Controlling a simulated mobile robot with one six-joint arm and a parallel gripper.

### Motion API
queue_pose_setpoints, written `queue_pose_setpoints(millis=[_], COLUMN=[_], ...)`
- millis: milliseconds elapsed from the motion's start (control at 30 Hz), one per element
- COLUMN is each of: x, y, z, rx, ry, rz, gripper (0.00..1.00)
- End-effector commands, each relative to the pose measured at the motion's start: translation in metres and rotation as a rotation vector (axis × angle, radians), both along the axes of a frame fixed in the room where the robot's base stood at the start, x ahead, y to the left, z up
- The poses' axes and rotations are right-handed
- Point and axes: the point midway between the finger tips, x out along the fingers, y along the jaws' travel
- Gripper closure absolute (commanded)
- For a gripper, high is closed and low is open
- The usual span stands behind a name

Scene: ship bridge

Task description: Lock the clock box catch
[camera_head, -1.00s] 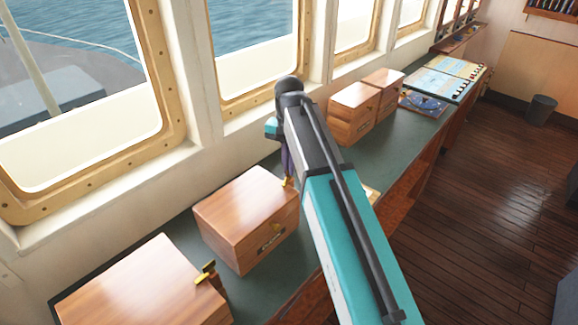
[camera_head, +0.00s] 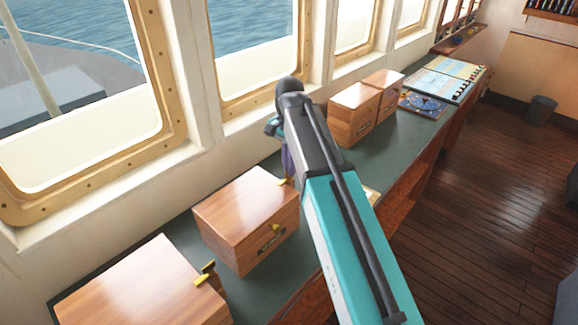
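A closed wooden box (camera_head: 235,205) with a dark label stands in the middle of the near counter. A small brass catch (camera_head: 276,227) shows on its front face, above the label. The label is too small to read, so I cannot tell for sure that this is the clock box. Whether the catch is locked is also unclear. My gripper (camera_head: 284,181) is by the box's far right corner, apart from the catch. It is mostly hidden behind my arm, and its opening cannot be made out.
Two more boxes (camera_head: 352,112) (camera_head: 384,88) stand farther along the green counter (camera_head: 255,292), before a chart (camera_head: 448,78). Windows line the left.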

Motion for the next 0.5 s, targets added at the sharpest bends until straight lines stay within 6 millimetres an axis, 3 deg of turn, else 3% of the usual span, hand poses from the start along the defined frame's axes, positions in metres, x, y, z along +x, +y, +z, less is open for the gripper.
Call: queue_pose_setpoints(millis=[67,100,200,500], x=[0.0001,0.0001,-0.0001,0.0000], y=[0.0003,0.0003,0.0006,0.0006], z=[0.0006,0.0005,0.0004,0.0004], rx=[0.001,0.001,0.001,0.000], ry=[-0.001,-0.001,-0.001,0.000], rz=[-0.001,-0.001,0.000,0.002], gripper=[1.00,0.89,0.77,0.77])
